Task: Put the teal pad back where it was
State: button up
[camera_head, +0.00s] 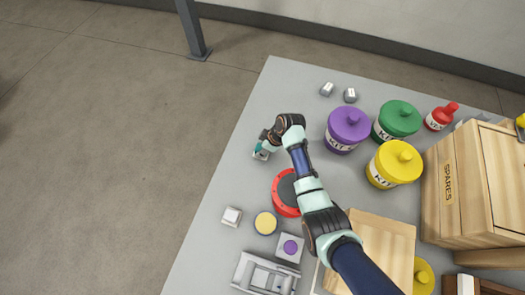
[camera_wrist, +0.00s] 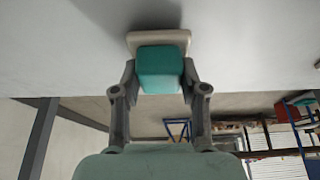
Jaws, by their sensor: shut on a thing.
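The teal pad (camera_wrist: 158,68) is a small teal block with a pale beige plate on its far end. My gripper (camera_wrist: 159,82) is shut on the teal block, with one finger on each side. In the head view my gripper (camera_head: 264,146) is at the left part of the grey table, and a bit of the teal pad (camera_head: 261,153) shows below it. The beige plate faces the grey surface, with a soft shadow near it. I cannot tell whether it touches the table.
A red round container (camera_head: 286,211) is partly under my arm. A white block (camera_head: 231,216), a yellow disc (camera_head: 265,223) and a purple-dotted plate (camera_head: 289,248) lie nearer. Purple (camera_head: 347,145), green (camera_head: 398,121) and yellow (camera_head: 385,180) tubs stand right.

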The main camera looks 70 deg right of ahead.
jog(key=shift+f, duration=0.45)
jog(key=o, duration=1.1)
jog(key=shift+r+p, duration=0.3)
jog(key=shift+p, duration=0.05)
jog(key=p+v, duration=0.6)
jog(key=v, duration=0.5)
jog(key=shift+s+r, duration=0.2)
jog(key=shift+r, duration=0.1)
